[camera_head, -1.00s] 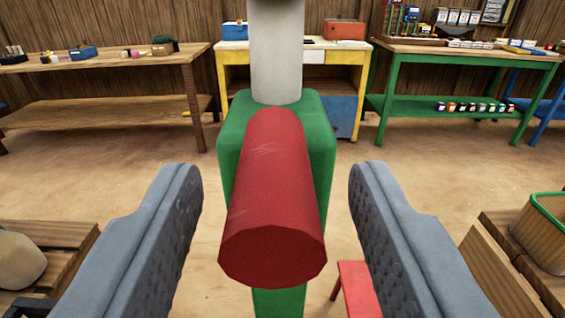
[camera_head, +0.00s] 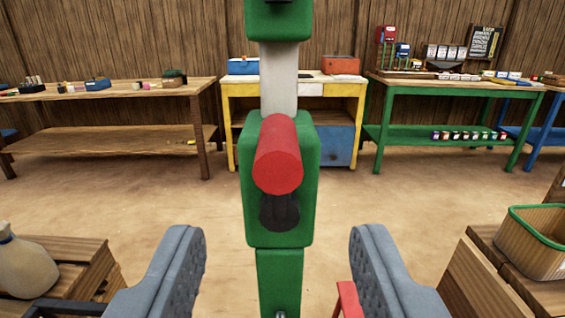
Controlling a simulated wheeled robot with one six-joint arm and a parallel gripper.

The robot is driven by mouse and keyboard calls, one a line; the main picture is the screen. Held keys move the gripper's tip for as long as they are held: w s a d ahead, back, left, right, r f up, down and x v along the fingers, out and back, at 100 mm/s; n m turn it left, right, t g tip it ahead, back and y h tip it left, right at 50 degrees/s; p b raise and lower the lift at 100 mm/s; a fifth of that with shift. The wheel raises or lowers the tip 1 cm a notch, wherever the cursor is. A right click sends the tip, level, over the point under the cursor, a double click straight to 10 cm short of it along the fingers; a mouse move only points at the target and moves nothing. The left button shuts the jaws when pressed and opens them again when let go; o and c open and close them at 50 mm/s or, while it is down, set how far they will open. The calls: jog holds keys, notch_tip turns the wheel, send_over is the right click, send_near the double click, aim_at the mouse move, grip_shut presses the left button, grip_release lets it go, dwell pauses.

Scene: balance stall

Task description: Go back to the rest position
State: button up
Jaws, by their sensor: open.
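My gripper (camera_head: 278,245) is open and empty, its two grey padded fingers wide apart at the bottom of the view. Beyond it, in the middle, stands a green post with a green block (camera_head: 308,185) and a pale grey column (camera_head: 279,80) above. A red cylinder (camera_head: 278,160) sticks out of the block towards me, with a dark part (camera_head: 279,212) below it. The cylinder is ahead of the fingers and clear of them.
Wooden crates stand low on both sides, with a sack (camera_head: 25,268) at left and a green-rimmed basket (camera_head: 535,243) at right. A red piece (camera_head: 347,298) shows by the right finger. Brown, yellow and green workbenches line the back wall. The floor between is clear.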

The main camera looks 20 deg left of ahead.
jog(key=shift+s+d, duration=0.1)
jog(key=shift+s, duration=0.35)
jog(key=shift+d, duration=0.1)
jog(key=s+d+r+m+h, duration=0.1)
jog(key=s+d+r, duration=0.2)
jog(key=s+d, duration=0.6)
jog(key=s+d+r+h, duration=0.1)
jog(key=s+d+r, duration=0.35)
jog(key=s, duration=0.75)
jog(key=s+d+f+h, duration=0.1)
jog(key=s+d+f, duration=0.1)
jog(key=s, duration=0.6)
jog(key=s+d+f+m+h, duration=0.1)
jog(key=s+d+f, duration=0.1)
jog(key=s+d, duration=0.2)
jog(key=s+d+f+m+h, duration=0.1)
jog(key=s+d, duration=0.3)
jog(key=s, duration=0.7)
jog(key=shift+s+f, duration=0.35)
jog(key=shift+f, duration=0.4)
